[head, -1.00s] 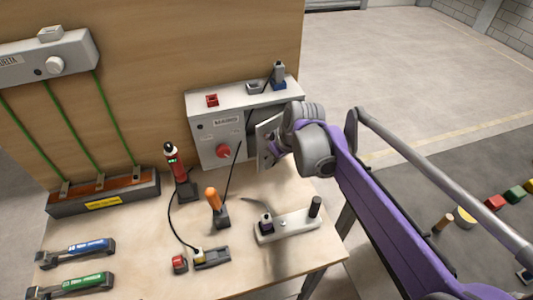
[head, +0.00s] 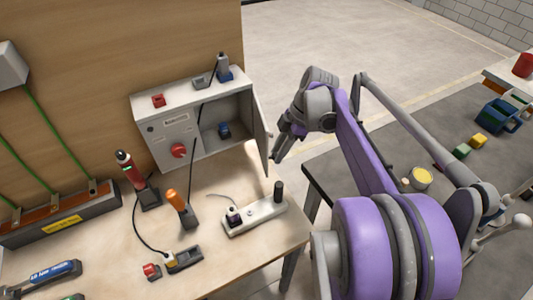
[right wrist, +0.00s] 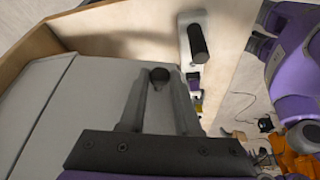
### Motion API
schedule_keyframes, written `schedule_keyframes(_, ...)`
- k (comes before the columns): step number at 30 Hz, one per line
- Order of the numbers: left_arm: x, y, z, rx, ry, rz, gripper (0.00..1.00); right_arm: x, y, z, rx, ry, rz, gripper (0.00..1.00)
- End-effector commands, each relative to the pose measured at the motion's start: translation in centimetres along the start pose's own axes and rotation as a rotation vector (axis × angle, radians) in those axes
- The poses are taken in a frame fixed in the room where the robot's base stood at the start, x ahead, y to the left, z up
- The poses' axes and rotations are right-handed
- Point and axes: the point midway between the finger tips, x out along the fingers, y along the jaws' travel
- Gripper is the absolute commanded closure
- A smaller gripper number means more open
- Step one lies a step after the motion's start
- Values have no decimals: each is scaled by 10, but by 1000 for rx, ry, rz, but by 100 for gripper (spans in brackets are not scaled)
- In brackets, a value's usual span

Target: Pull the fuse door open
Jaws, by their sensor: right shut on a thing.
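The grey fuse box (head: 176,125) stands on the bench against the wooden back board in the head view. Its fuse door (head: 262,128) is swung wide open at the right side, seen nearly edge on. A dark blue part (head: 224,130) shows inside the open compartment. My right gripper (head: 279,152) is at the door's outer face, near its free edge. In the right wrist view the fingers (right wrist: 158,95) are closed around a dark round knob (right wrist: 159,75) beside a grey panel (right wrist: 80,95). My left gripper is out of view.
A white strip with a black post (head: 278,190) stands on the bench in front of the door. Open floor lies right of the bench.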

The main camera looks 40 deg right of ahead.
Motion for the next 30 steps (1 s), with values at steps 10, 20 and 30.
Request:
schedule_keyframes(10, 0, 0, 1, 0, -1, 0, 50, -10, 10, 24, -168, -2, -70, 100)
schedule_keyframes(20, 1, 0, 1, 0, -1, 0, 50, -12, 13, 29, -213, -2, -88, 100)
schedule_keyframes(30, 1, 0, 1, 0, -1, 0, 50, -12, 13, 29, -213, -2, -88, 65)
